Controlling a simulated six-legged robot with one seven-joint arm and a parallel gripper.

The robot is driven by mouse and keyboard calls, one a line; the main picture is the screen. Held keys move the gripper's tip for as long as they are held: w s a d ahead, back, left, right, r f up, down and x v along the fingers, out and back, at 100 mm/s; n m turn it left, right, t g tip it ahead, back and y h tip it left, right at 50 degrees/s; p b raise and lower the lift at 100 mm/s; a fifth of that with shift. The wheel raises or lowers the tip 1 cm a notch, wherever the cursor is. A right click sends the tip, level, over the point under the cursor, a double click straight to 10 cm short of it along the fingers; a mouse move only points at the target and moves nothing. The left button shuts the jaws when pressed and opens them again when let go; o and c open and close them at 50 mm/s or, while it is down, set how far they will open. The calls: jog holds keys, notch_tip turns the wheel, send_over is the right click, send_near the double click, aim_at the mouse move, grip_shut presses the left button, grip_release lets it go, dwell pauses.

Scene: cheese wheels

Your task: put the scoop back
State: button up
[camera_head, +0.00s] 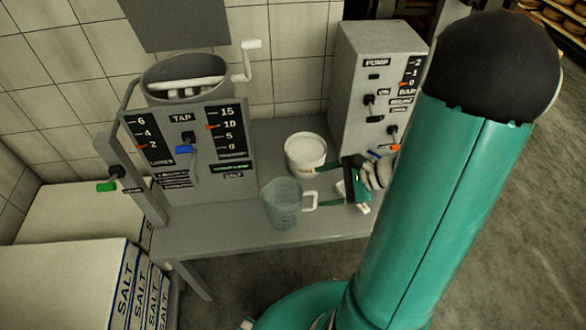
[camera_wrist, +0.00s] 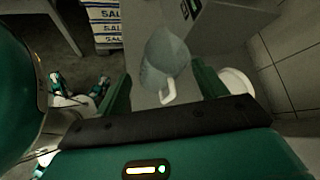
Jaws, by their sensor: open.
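No scoop can be made out for certain in either view. A clear bluish jug (camera_head: 283,205) with a white handle stands upright on the grey bench (camera_head: 215,222). A white tub (camera_head: 305,155) stands behind it, nearer the wall. My gripper (camera_head: 322,186) is open and empty at the right of the jug. In the wrist view, the jug (camera_wrist: 163,52) is ahead of my gripper (camera_wrist: 161,72), and its white handle (camera_wrist: 168,92) shows between the spread fingers. The tub (camera_wrist: 236,82) is partly hidden beyond the right finger. I cannot tell whether a finger touches the handle.
A grey tap unit (camera_head: 195,140) with a pot on top stands at the bench's left. A grey pump box (camera_head: 375,85) stands at the back right, close to my gripper. Stacked salt bags (camera_head: 70,280) are at lower left. The bench front between is clear.

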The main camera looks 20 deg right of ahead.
jog(key=s+a+r+n+h, duration=0.3)
jog(key=a+r+n, duration=0.3)
jog(key=r+n, duration=0.3)
jog(key=s+a+r+n+g+h, duration=0.1)
jog(key=s+a+r+n+h, duration=0.3)
jog(key=r+n, duration=0.6)
jog(key=a+r+h, duration=0.1)
jog(key=a+h, duration=0.1)
jog(key=shift+a, duration=0.4)
